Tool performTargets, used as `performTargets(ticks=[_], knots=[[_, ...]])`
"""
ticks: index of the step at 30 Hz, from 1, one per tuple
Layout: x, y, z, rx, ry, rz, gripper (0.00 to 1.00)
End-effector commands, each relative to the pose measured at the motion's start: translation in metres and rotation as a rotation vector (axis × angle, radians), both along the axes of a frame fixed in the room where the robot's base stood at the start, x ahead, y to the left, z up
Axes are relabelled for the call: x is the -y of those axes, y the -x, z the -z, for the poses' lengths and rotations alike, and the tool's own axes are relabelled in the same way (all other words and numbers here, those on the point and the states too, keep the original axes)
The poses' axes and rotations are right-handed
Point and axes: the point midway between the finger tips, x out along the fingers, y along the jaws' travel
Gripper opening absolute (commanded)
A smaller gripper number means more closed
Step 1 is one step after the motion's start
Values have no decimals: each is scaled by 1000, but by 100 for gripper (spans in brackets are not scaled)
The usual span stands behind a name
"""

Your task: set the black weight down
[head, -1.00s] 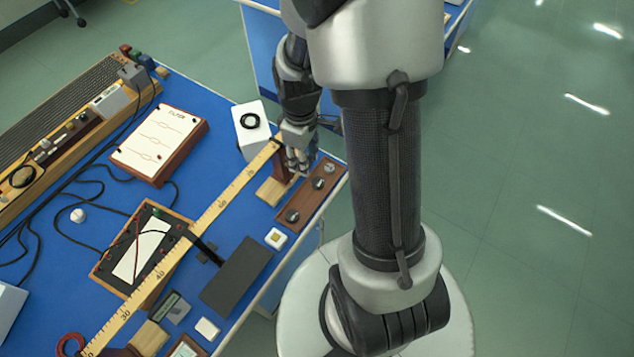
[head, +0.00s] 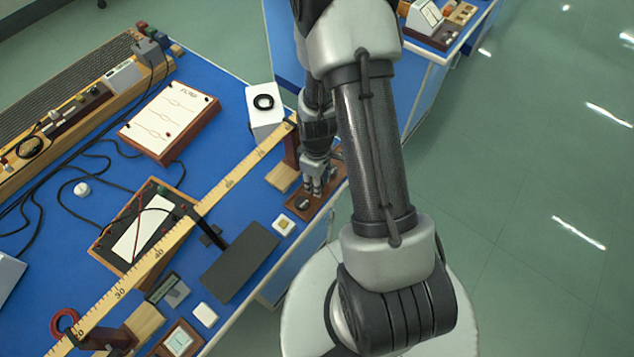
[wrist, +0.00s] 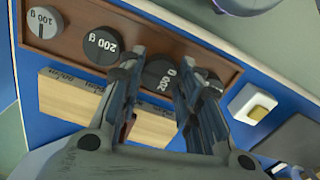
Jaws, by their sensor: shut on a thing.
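My gripper (head: 313,190) is over the brown wooden tray (head: 329,196) at the bench's right edge. In the wrist view the gripper (wrist: 165,82) points down and is shut on a black weight (wrist: 161,72) marked 200 g. The weight is at or just above the tray (wrist: 72,22); I cannot tell whether it touches. Another black 200 g weight (wrist: 102,45) sits to its left in the tray, and a grey weight (wrist: 45,21) sits further left. A dark weight (head: 303,203) shows at the tray's near end in the head view; a finger partly hides it in the wrist view.
A pale wooden block (wrist: 70,98) lies beside the tray. A small white dish with a yellow piece (wrist: 255,106) is past the tray's near end. The long ruler (head: 210,200) and its post (head: 291,150) stand close to my gripper. A dark plate (head: 240,262) lies nearer.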

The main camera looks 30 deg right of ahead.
Motion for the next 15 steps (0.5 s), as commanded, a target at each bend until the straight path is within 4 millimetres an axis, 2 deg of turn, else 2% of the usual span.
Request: performTargets(ticks=[2, 13, 14, 15], knots=[[0, 0, 9, 1, 0, 0, 2], [0, -1, 13, 1, 0, 0, 2], [0, 0, 12, 1, 0, 0, 34], [0, 0, 11, 1, 0, 0, 36]])
